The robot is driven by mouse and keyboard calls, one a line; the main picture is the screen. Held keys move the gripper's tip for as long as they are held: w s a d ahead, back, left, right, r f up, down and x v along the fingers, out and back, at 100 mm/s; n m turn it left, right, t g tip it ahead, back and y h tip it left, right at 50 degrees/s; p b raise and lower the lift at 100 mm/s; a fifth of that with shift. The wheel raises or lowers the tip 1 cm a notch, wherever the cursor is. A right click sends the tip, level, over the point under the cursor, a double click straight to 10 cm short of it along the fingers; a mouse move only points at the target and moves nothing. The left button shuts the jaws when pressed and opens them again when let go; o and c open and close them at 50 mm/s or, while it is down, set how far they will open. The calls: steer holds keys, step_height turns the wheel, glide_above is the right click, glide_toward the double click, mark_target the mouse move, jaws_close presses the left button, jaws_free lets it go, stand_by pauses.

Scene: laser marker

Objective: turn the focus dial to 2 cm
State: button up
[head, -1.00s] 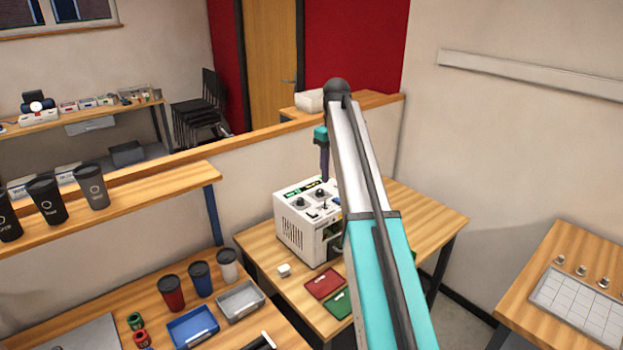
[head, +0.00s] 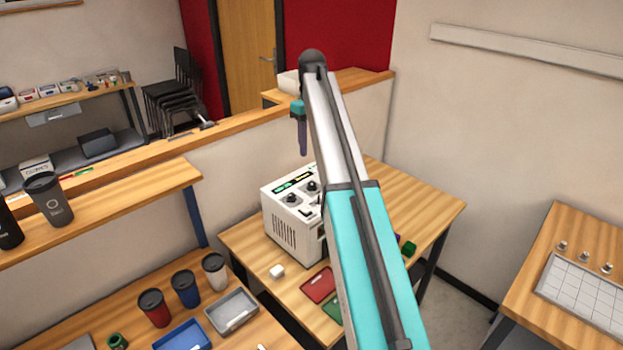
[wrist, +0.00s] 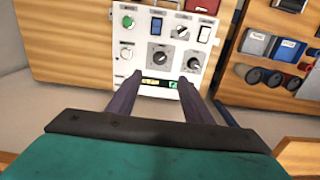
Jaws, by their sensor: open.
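The white laser marker box (head: 285,229) stands on a wooden table, its sloped top panel carrying dark dials and a lit display. In the wrist view its panel (wrist: 142,49) shows a green button, switches and several knobs. Two large dark-based dials show there, a left dial (wrist: 158,56) and a right dial (wrist: 193,60); I cannot read which is the focus dial or its setting. My gripper (wrist: 158,80) is open and empty, its two purple fingers apart over the display edge of the panel. In the head view my gripper (head: 303,153) hangs above the box, which my arm partly hides.
Cups and trays, including a grey tray (head: 232,311), fill the lower left bench. A gridded board (head: 590,295) lies at right.

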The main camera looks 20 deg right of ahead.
mark_target(312, 184)
steer(key=shift+f, duration=0.2)
steer(key=shift+f+p, duration=2.6)
steer(key=shift+f, duration=4.15)
steer(key=c, duration=0.9)
steer(key=shift+a, duration=0.2)
steer(key=shift+c, duration=0.8)
steer(key=shift+d, duration=0.2)
